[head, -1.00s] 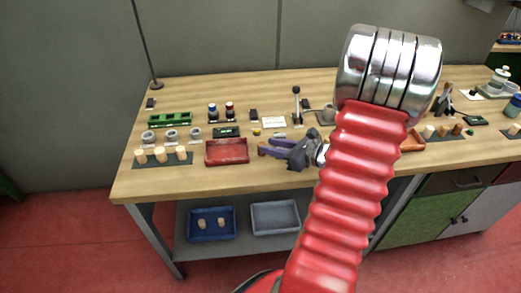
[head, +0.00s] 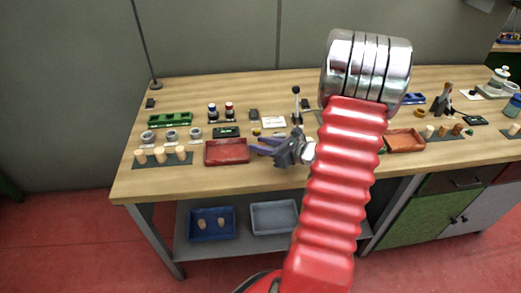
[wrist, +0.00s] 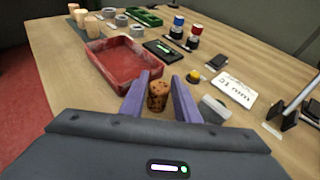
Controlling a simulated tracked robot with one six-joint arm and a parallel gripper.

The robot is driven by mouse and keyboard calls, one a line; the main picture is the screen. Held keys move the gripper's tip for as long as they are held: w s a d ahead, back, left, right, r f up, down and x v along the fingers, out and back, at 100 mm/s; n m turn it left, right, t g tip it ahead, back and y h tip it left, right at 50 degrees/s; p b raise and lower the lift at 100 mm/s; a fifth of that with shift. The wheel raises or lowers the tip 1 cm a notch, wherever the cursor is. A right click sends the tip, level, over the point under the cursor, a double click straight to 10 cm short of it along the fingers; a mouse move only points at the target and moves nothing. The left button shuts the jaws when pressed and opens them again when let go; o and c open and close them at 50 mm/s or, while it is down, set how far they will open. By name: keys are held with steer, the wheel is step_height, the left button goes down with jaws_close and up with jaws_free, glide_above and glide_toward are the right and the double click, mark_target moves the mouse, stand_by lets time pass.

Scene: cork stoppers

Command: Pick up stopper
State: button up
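A speckled brown cork stopper (wrist: 158,95) stands upright on the wooden table, between the two purple fingers of my gripper (wrist: 161,78) in the wrist view. The fingers are apart, with a narrow gap showing at the stopper's sides. In the head view my gripper (head: 256,144) is low over the table, just right of the red tray, pointing left. The stopper is hard to make out there behind the fingers.
A red tray (head: 226,163) lies close to the fingers, with a dark device (wrist: 165,52) behind it. Several pale stoppers (head: 161,154) stand on a dark mat at the left. A yellow button (wrist: 193,76), a grey block (wrist: 214,109) and a white card (wrist: 234,90) are to the right.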

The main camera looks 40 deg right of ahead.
mark_target(262, 144)
steer(key=shift+c, duration=0.4)
steer(key=c, duration=0.6)
steer(key=shift+r, duration=0.1)
step_height(262, 144, up, 10)
steer(key=shift+f, duration=0.1)
stand_by(0.3)
steer(key=shift+s, duration=0.15)
stand_by(0.7)
